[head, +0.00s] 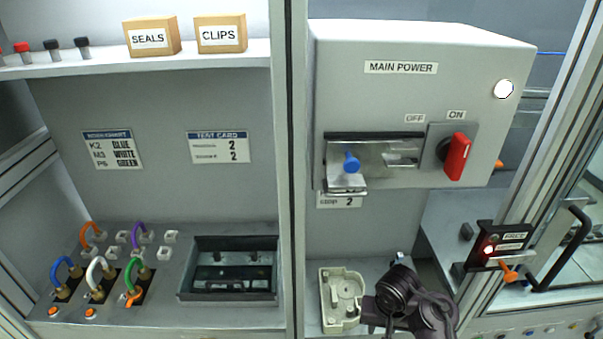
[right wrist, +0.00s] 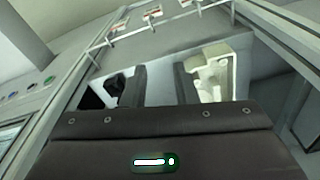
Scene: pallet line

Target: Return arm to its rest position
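My right arm comes in at the bottom of the head view, with its dark links over the bench. My right gripper (right wrist: 158,82) shows in the right wrist view as two dark fingers standing apart, with nothing between them. A cream moulded fixture (head: 341,302) lies on the bench left of the arm in the head view. It also shows beyond the right-hand finger in the right wrist view (right wrist: 213,75); I cannot tell whether they touch. My left gripper is not in view.
A grey MAIN POWER box (head: 400,95) with a red handle (head: 457,157) and a blue knob (head: 351,163) hangs above the bench. A frame post (head: 290,180) stands left of the fixture. A latch with a red light (head: 489,250) is at right. A dark tray (head: 228,290) sits left.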

